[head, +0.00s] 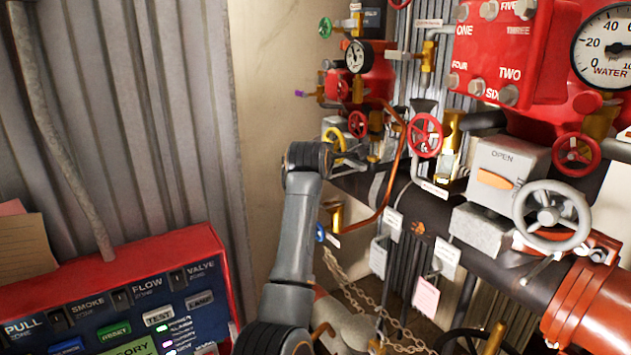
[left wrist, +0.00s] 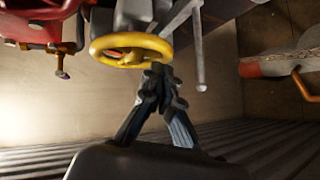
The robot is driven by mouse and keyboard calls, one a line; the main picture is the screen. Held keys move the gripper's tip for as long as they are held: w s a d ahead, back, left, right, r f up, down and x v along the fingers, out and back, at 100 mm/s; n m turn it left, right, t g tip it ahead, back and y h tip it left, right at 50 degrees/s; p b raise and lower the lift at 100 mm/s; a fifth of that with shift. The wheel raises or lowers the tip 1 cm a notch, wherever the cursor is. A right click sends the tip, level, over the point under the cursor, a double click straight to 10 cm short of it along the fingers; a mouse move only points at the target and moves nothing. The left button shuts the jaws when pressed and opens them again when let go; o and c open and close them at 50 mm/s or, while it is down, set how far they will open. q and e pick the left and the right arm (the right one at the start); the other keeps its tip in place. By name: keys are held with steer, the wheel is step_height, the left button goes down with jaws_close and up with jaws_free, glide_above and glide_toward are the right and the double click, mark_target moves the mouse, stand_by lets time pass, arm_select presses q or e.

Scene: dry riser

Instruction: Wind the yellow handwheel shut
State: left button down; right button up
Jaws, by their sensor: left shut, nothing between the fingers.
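The yellow handwheel (head: 334,132) is on the pipework at the back, just beyond the end of my left arm in the head view. In the left wrist view the yellow handwheel (left wrist: 97,46) shows nearly edge-on, above and left of my fingertips. My left gripper (left wrist: 158,72) is shut and empty, its fingertips close to the lower right part of the wheel's rim. I cannot tell whether they touch it. In the head view my arm's end hides part of the wheel's surroundings. My right gripper is in neither view.
A red handwheel (head: 425,135) and a smaller red one (head: 357,124) stand to the right of the yellow wheel. A copper pipe (head: 391,180) curves down beside it. A grey lever (left wrist: 198,55) hangs right of the wheel in the wrist view. A red control panel (head: 120,265) fills the lower left.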

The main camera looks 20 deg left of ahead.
arm_select(q)
steer(key=a+r, duration=0.1)
steer(key=w+r, duration=0.1)
steer(key=r, duration=0.1)
steer(key=w+a+r, duration=0.1)
steer(key=shift+w+a+r, duration=0.15)
steer(key=shift+w+a, duration=0.05)
steer(key=shift+a, duration=0.15)
steer(key=s+d, duration=0.1)
steer(key=d+r, duration=0.1)
steer(key=s+d, duration=0.1)
steer(key=shift+s+d+r, duration=0.2)
steer(key=shift+s+r, duration=0.1)
steer(key=shift+r, duration=0.1)
steer(key=f, duration=0.1)
steer(key=s+d+f+b, duration=0.1)
steer(key=f, duration=0.1)
steer(key=shift+s+d+f, duration=0.15)
steer(key=shift+s+d, duration=0.1)
steer(key=shift+d, duration=0.15)
steer(key=w+a+f, duration=0.1)
steer(key=w+a+f+p, duration=0.1)
steer(key=a, duration=0.1)
steer(key=shift+w+a+f, duration=0.1)
steer(key=shift+w+f, duration=0.15)
steer(key=shift+f, duration=0.05)
